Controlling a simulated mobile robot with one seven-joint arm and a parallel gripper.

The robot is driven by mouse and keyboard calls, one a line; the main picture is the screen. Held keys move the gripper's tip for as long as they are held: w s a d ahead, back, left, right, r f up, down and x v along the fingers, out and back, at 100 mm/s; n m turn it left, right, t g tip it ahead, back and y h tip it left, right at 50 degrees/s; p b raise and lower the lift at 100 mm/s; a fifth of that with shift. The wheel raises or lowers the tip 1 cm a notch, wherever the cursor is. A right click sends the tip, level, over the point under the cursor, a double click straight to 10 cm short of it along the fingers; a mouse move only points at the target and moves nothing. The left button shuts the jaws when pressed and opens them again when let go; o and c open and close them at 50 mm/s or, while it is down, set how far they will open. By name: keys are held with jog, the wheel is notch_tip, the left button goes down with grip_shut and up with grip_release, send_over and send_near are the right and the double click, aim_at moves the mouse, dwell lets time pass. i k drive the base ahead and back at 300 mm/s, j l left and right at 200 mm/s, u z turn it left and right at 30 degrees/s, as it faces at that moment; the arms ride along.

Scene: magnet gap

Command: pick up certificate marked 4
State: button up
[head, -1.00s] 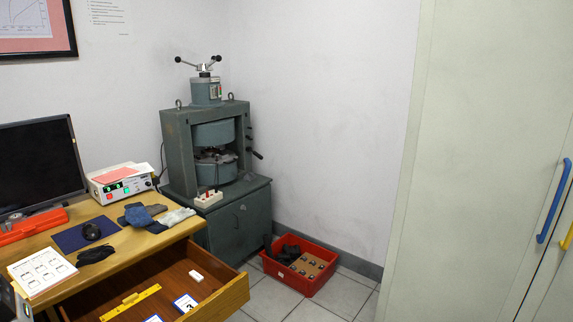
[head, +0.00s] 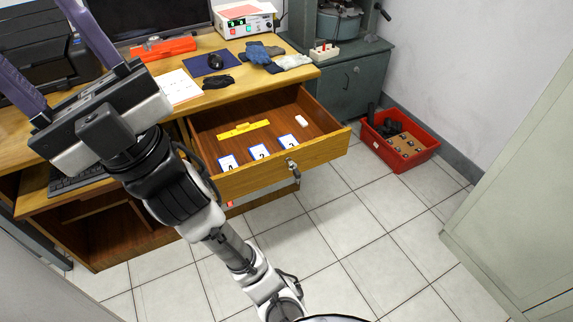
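The open drawer (head: 335,141) of the wooden desk holds three small white cards with blue borders along its front. The left card (head: 228,163) bears a mark that may be a 4 or a 1; it is too small to be sure. The middle card (head: 260,152) looks marked 2, and the right card (head: 288,142) bears a digit I cannot read surely. My gripper (head: 40,45) is at the upper left, over the desk, with its two purple fingers wide apart and nothing between them. It is left of the drawer, apart from the cards.
A yellow ruler (head: 243,130) and a white block (head: 301,121) lie in the drawer. A mouse (head: 215,62), gloves (head: 258,53) and an orange case (head: 165,48) are on the desk. A red crate (head: 417,153) stands on the tiled floor, right. The floor before the drawer is clear.

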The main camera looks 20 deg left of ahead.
aim_at(228, 162)
jog(key=u, duration=0.85)
